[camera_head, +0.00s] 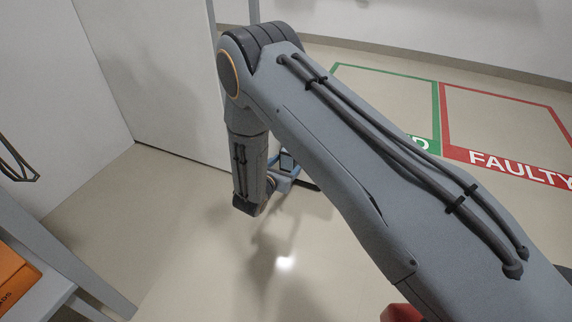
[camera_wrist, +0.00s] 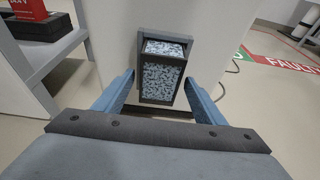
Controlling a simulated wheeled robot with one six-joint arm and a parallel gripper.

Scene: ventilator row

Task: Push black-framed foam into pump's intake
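The foam (camera_wrist: 160,82), speckled blue-grey in a dark frame, shows in the wrist view against a pale upright panel. It looks tilted, with its front and a strip of its top visible. A grey surround (camera_wrist: 141,48) borders its upper part, perhaps the intake; how deep the foam sits cannot be told. My gripper (camera_wrist: 160,77) has blue fingers spread on either side of the foam, with a slight gap seeming to show at the left. Contact is unclear. In the head view my gripper (camera_head: 284,178) is small and partly hidden behind my arm.
A grey shelf (camera_wrist: 62,48) with a red box (camera_wrist: 22,8) stands at the left. An orange box (camera_head: 12,275) shows in the head view. Green and red floor markings lie at the right, the red one reading FAULTY (camera_head: 520,168). The floor (camera_head: 180,225) between is clear.

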